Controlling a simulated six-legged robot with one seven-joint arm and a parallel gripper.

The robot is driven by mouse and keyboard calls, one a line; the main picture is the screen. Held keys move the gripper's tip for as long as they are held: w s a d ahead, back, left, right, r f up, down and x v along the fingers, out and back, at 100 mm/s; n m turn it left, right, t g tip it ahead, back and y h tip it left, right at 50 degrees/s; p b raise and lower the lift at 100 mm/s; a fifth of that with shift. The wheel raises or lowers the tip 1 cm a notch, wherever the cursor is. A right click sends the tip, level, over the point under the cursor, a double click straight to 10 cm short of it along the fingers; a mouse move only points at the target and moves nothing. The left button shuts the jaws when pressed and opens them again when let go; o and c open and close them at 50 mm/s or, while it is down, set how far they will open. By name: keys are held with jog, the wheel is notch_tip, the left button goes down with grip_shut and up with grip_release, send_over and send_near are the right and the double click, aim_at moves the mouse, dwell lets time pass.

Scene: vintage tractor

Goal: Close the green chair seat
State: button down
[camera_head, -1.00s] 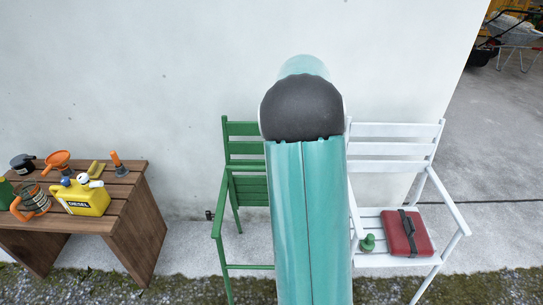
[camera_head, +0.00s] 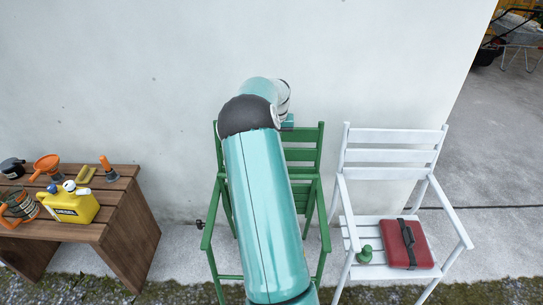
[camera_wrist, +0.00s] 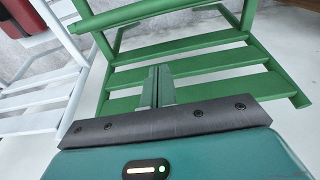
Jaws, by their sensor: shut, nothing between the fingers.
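The green chair (camera_head: 306,155) stands against the white wall, mostly behind my arm in the head view. Its right back slats, right armrest and parts of its legs show. My arm hides most of its seat, so I cannot tell the seat's angle. In the wrist view, green chair slats (camera_wrist: 185,46) run across the picture, with a green rail above them. My gripper (camera_wrist: 158,84) is shut and empty in front of these slats. I cannot tell whether its tips touch a slat. In the head view the gripper's fingers are hidden.
A white chair (camera_head: 392,155) stands close on the right, with a red case (camera_head: 404,243) and a small green object (camera_head: 365,254) on its seat. A wooden table (camera_head: 130,225) at left holds a yellow diesel can (camera_head: 72,206) and tools. Open paving lies at far right.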

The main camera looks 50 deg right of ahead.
notch_tip(320, 180, down, 11)
jog(key=s+a, duration=0.2)
dwell(0.5)
jog(key=shift+a, duration=0.1)
